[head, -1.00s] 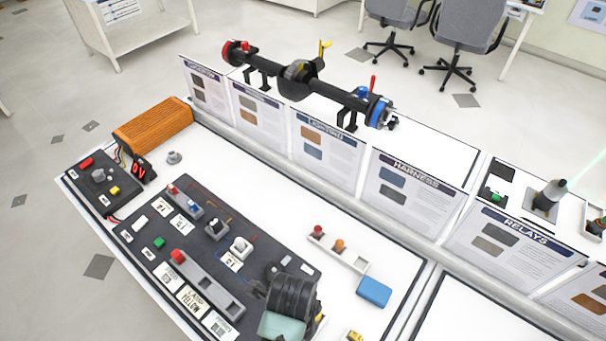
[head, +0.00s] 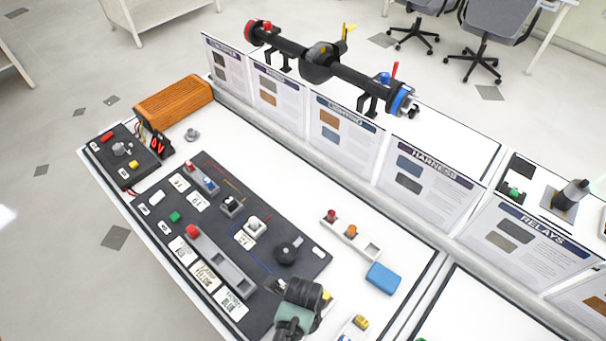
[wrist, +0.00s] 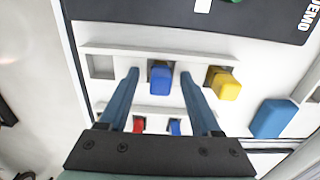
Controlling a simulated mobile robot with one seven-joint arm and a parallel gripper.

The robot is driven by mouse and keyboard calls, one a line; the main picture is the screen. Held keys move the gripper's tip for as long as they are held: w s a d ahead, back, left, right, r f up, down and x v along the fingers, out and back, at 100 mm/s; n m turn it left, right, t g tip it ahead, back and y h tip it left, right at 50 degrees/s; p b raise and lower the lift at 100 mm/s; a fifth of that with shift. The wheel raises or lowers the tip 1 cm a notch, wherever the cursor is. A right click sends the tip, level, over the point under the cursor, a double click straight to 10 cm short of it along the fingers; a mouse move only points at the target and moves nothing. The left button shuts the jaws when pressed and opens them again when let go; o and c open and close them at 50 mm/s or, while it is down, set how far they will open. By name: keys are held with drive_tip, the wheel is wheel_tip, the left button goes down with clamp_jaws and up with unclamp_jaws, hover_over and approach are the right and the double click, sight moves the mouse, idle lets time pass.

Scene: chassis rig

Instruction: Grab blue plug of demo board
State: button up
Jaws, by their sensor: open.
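The blue plug (wrist: 161,78) sits in the middle slot of a light holder (wrist: 205,50) in the wrist view. My gripper (wrist: 159,73) is open, with one finger on each side of the plug and a gap showing on both sides. A yellow plug (wrist: 225,83) stands in the slot to the right, and the left slot is empty. The dark demo board (wrist: 255,15) crosses the top of the wrist view. In the head view my gripper (head: 293,322) is at the board's near right corner; its fingers and the blue plug are hidden there.
A second holder with a red plug (wrist: 139,125) and another blue plug (wrist: 175,127) lies just beneath my fingers in the wrist view. A blue box (head: 384,278) lies to the right.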

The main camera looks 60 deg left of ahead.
clamp_jaws()
idle(0.3)
drive_tip(key=shift+r, duration=0.1)
